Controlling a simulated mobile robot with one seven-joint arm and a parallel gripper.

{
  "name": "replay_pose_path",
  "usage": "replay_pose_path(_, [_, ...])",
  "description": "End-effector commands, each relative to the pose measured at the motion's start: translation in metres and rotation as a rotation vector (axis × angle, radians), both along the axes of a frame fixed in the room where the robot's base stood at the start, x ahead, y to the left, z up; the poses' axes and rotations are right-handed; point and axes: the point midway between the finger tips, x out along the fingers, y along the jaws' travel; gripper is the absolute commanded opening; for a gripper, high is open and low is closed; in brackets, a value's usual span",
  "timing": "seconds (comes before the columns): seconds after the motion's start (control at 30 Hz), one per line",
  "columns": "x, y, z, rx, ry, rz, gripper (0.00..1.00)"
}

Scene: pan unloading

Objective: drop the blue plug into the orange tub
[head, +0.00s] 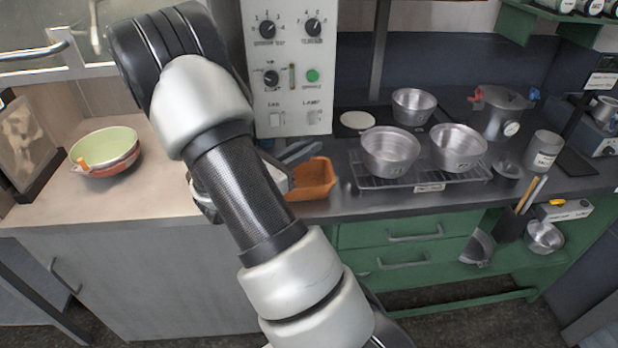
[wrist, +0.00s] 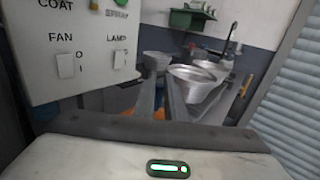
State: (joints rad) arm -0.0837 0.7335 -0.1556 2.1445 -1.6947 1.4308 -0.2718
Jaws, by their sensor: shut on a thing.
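The orange tub (head: 316,178) sits on the dark counter near its front edge, left of the wire rack. My arm and gripper cover its left part. A bit of the tub's orange also shows in the wrist view (wrist: 129,112), left of the fingers. My gripper (head: 308,152) is just above and behind the tub's back rim in the head view. In the wrist view its two fingers (wrist: 163,82) point forward with a narrow gap. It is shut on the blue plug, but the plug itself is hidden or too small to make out.
A wire rack (head: 425,181) with two metal pans stands right of the tub. A white control panel (head: 290,65) rises behind my gripper. A green bowl (head: 103,146) sits on the left counter. A pot (head: 503,113) with red and blue fittings stands back right.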

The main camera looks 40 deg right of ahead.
Motion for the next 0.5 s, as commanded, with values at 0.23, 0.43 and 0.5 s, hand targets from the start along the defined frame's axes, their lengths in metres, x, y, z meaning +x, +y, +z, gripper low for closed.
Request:
replay_pose_path(0.23, [-0.001, -0.001, -0.016, 0.000, 0.001, -0.002, 0.00])
replay_pose_path(0.43, [-0.001, -0.001, -0.041, 0.001, 0.002, -0.003, 0.00])
replay_pose_path(0.5, [-0.001, -0.001, -0.049, 0.001, 0.001, -0.003, 0.00])
